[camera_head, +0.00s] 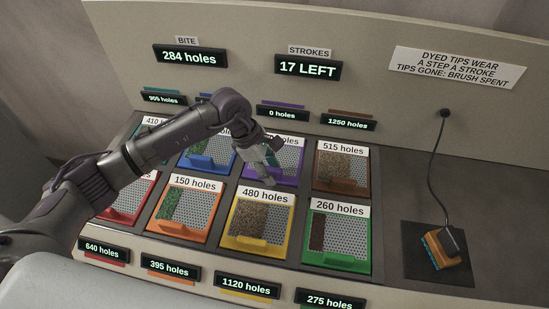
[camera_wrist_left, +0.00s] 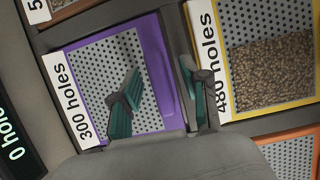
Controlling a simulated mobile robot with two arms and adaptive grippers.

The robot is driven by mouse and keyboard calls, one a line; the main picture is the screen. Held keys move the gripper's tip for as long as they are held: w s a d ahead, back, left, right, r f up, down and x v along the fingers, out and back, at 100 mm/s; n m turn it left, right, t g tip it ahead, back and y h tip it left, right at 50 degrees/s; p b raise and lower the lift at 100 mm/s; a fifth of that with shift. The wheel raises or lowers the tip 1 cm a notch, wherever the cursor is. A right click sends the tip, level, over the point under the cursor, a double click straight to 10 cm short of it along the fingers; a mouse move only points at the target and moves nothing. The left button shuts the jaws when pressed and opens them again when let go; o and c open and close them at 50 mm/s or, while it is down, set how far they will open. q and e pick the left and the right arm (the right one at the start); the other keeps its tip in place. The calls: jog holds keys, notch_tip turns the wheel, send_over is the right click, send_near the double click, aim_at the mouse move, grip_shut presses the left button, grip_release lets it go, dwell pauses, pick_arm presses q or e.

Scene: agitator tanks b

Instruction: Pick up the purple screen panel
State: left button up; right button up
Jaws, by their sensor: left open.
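The purple screen panel (camera_head: 290,162) lies in the back row of the rack, partly hidden by my left arm and gripper. In the left wrist view the purple panel (camera_wrist_left: 154,52) carries a "300 holes" label, and its mesh looks clear of grains. My left gripper (camera_head: 263,171) is over the panel's front part. In the left wrist view the open gripper (camera_wrist_left: 163,92) has one finger over the mesh and the other beyond the purple edge, near the yellow panel's label. The purple lip shows between them. Whether a finger touches it, I cannot tell. My right gripper is not in view.
The yellow panel (camera_head: 258,222) is in front, the brown panel (camera_head: 342,168) to the right, and the blue panel (camera_head: 208,159) to the left. Orange (camera_head: 186,208) and green (camera_head: 337,232) panels flank the yellow one. A corded brush (camera_head: 441,249) rests at the right.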

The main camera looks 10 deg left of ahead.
pick_arm(q)
grip_shut()
jog(key=shift+r, duration=0.1)
